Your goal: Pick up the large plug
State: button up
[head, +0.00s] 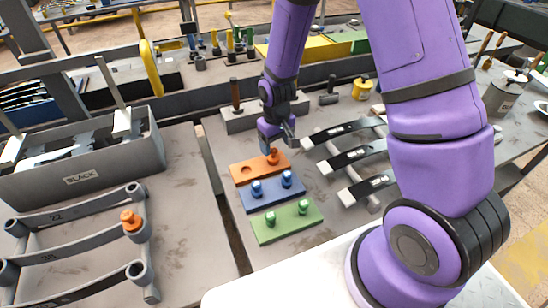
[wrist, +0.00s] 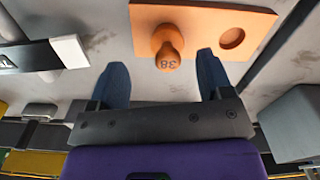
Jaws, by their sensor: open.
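An orange plug marked 38 (wrist: 167,46) stands upright in the orange block (wrist: 200,17); beside it the block has an empty round hole (wrist: 231,38). In the head view the plug (head: 273,156) shows just below my gripper (head: 277,141), on the orange block (head: 245,180). My gripper is open; in the wrist view its two fingers (wrist: 163,68) are spread either side of the plug's rounded end, with gaps on both sides. Another orange plug (head: 131,220) sits on the end of a rack arm at left.
A blue block (head: 271,197) with two blue plugs and a green block (head: 287,228) with two green plugs lie nearer. Dark bars with pale ends (head: 350,157) lie at right. A grey bin marked BLACK (head: 85,180) stands at left.

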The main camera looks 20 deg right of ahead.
aim_at(273, 157)
jog(key=shift+w+a+f, duration=0.1)
jog(key=shift+a+f, duration=0.15)
jog(key=shift+f, duration=1.2)
jog(key=shift+w+a+f, duration=0.1)
jog(key=shift+a+f, duration=0.1)
jog(key=shift+f, duration=1.2)
jog(key=shift+c, duration=0.2)
jog(key=c, duration=0.9)
